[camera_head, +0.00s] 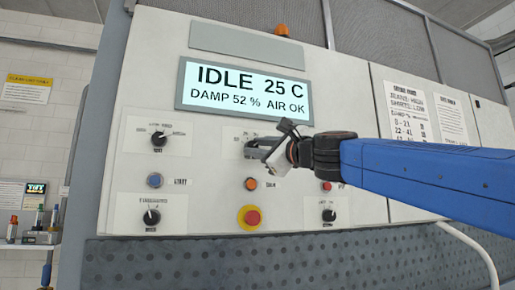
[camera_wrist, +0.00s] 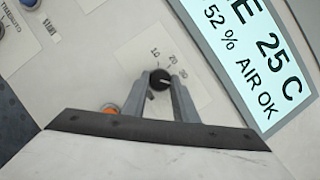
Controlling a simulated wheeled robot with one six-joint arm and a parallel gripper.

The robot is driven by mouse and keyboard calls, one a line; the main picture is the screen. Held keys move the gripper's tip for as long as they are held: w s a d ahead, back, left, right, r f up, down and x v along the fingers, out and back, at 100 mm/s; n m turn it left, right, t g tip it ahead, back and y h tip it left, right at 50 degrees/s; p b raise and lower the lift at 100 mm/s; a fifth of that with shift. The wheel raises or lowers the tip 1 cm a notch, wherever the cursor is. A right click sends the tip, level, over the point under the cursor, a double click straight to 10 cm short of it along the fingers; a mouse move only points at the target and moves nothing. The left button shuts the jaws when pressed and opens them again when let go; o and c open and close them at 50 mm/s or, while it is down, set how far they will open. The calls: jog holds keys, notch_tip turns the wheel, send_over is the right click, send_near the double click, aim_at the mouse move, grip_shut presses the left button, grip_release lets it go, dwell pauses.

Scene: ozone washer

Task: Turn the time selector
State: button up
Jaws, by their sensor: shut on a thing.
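The time selector (camera_wrist: 160,79) is a small black knob with a light pointer mark, on a pale plate with the numbers 10, 20 and 30 around it. In the wrist view its mark points to the right, roughly towards the 30 side; the exact setting is hard to tell. My gripper (camera_wrist: 159,88) has one grey finger on each side of the knob and is shut on it. In the head view my gripper (camera_head: 257,149) reaches the upper middle of the washer panel from the right and mostly hides the knob.
The display (camera_head: 245,92) above reads IDLE 25 C, DAMP 52 %, AIR OK. An orange button (camera_head: 251,184) and a red stop button on a yellow ring (camera_head: 250,217) lie below my gripper. Other knobs (camera_head: 159,139) and a blue button (camera_head: 154,180) are at the left.

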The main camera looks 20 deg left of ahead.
jog(key=shift+w+r+n+g+h, duration=0.1)
jog(key=shift+n+g+h, duration=0.4)
jog(key=shift+n, duration=1.15)
jog(key=shift+r+n+g+h, duration=0.15)
jog(key=shift+n+g, duration=0.65)
jog(key=shift+n, duration=0.85)
jog(key=shift+f, duration=0.1)
jog(key=o, duration=1.1)
jog(key=shift+c, duration=0.2)
jog(key=shift+d, duration=0.1)
jog(key=v, duration=1.7)
jog(key=shift+d, duration=0.2)
